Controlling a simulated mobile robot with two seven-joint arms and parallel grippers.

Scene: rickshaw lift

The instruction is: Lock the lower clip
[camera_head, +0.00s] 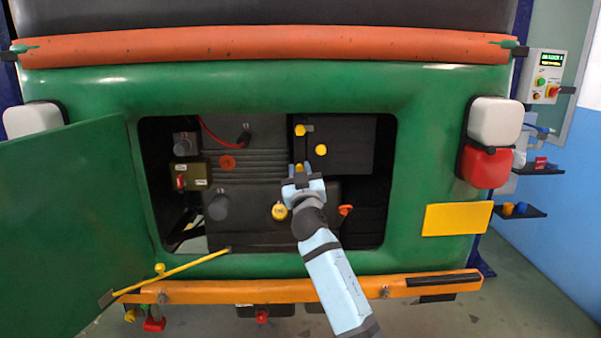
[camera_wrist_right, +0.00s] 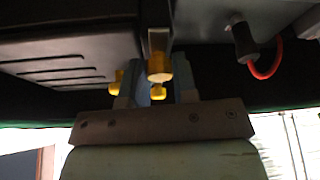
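The lower yellow clip (camera_head: 299,168) sits on the dark vertical strip inside the open rear compartment, just beyond my right gripper's fingertips. My right gripper (camera_head: 301,174) reaches up to it from below. In the right wrist view, the two fingers (camera_wrist_right: 158,82) stand apart, with a yellow clip end (camera_wrist_right: 158,68) in line with the gap between them. Whether a finger touches it I cannot tell. An upper yellow clip (camera_head: 304,130) is higher on the same strip. My left gripper is not in view.
The compartment opening has a green rim (camera_head: 263,118). A yellow knob (camera_head: 321,150) is right of the strip, and a yellow cap (camera_head: 279,211) and orange-red knob (camera_head: 346,209) flank my right wrist. The green door (camera_head: 70,220) hangs open at left. An orange bumper (camera_head: 240,291) crosses below.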

